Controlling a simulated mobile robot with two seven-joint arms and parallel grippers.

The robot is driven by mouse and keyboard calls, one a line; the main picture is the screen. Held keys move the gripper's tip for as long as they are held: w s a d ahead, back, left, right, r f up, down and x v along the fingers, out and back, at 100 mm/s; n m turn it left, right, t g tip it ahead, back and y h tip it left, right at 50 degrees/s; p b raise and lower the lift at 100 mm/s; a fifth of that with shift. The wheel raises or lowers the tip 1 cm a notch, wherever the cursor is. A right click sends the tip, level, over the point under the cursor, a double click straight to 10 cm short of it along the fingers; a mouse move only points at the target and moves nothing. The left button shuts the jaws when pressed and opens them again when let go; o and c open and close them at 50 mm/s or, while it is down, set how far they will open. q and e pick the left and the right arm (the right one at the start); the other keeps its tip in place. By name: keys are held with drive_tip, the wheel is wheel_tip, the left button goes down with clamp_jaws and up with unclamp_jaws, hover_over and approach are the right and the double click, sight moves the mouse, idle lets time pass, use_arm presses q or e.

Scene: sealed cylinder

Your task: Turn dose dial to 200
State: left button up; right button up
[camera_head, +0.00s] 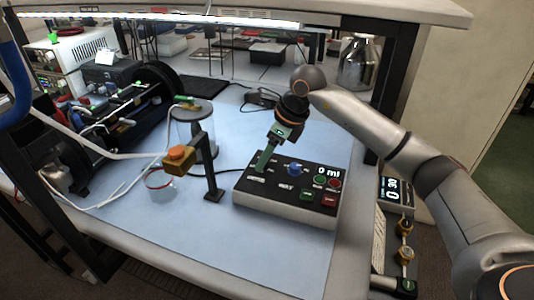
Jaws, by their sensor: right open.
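The dark control box (285,206) sits at the front right of the blue-covered bench. Its display (328,173) reads "0 ml". A blue knob (294,169), apparently the dose dial, is on its top near the middle. My right gripper (263,160) reaches down from above, with its greenish fingers over the left part of the box top, left of the blue knob and apart from it. It is open, with nothing seen between the fingers. Whether the fingertips touch the box cannot be told. My left gripper is not in view.
Green and red buttons (329,200) are on the box's right side. A black stand with an orange-topped block (177,156) is left of the box. Behind it is a glass cylinder (196,130). A second panel (392,192) is at the right.

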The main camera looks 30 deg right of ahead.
drive_tip(key=shift+c, duration=0.2)
clamp_jaws()
idle(0.3)
